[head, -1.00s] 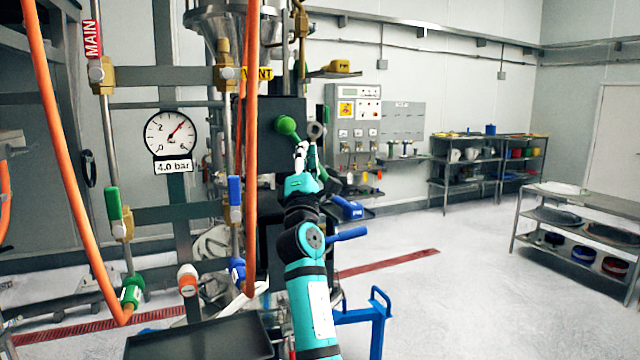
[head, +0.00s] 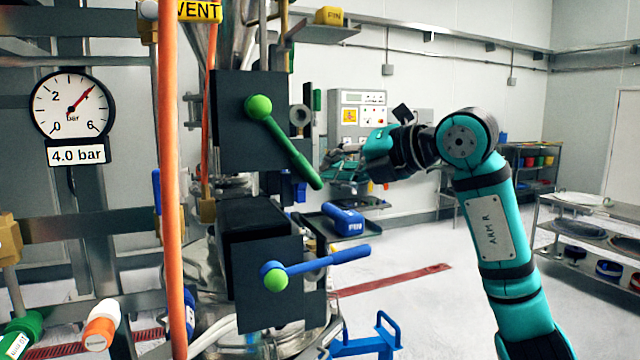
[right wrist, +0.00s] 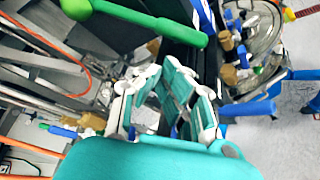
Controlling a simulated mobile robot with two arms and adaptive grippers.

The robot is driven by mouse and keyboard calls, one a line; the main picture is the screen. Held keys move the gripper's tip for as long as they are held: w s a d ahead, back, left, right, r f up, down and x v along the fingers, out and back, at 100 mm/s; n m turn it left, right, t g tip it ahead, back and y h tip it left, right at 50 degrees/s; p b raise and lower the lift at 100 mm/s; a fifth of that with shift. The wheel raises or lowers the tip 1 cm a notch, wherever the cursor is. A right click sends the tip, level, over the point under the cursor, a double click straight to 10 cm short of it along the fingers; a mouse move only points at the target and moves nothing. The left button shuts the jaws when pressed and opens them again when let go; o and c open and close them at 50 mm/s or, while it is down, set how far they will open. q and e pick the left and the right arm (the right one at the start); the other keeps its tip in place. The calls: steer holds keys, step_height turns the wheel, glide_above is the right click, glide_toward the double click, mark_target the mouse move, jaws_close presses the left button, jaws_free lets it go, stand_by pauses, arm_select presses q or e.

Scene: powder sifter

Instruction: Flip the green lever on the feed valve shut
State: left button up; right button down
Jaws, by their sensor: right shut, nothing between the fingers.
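The green lever (head: 291,150) has a round green hub on the upper dark plate (head: 235,150) in the head view. It slopes down to the right, its free end past the plate's edge. In the right wrist view the green lever (right wrist: 140,14) crosses the top left. No feed label is readable. My right gripper (head: 334,163) is just right of the lever's lower end in the head view, with a small gap in the picture. Its fingers (right wrist: 165,95) are shut and empty in the wrist view, below the lever. My left gripper is not in view.
A blue lever (head: 325,260) with a green hub sticks out right from the lower dark plate (head: 245,300). An orange hose (head: 168,200) hangs left of the plates, beyond it a 4.0 bar gauge (head: 72,104). Open floor lies to the right.

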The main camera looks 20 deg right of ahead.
mark_target(286, 147)
steer(key=shift+s+d+f+m+h, duration=0.1)
steer(key=shift+d+f+m+h, duration=0.05)
steer(key=shift+d+m+h, duration=0.15)
steer(key=shift+s+a, duration=0.2)
steer(key=shift+a, duration=0.05)
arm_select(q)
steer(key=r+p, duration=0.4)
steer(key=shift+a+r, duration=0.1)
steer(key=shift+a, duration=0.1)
arm_select(e)
steer(key=x, duration=1)
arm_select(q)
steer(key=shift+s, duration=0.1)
arm_select(e)
steer(key=shift+d, duration=0.1)
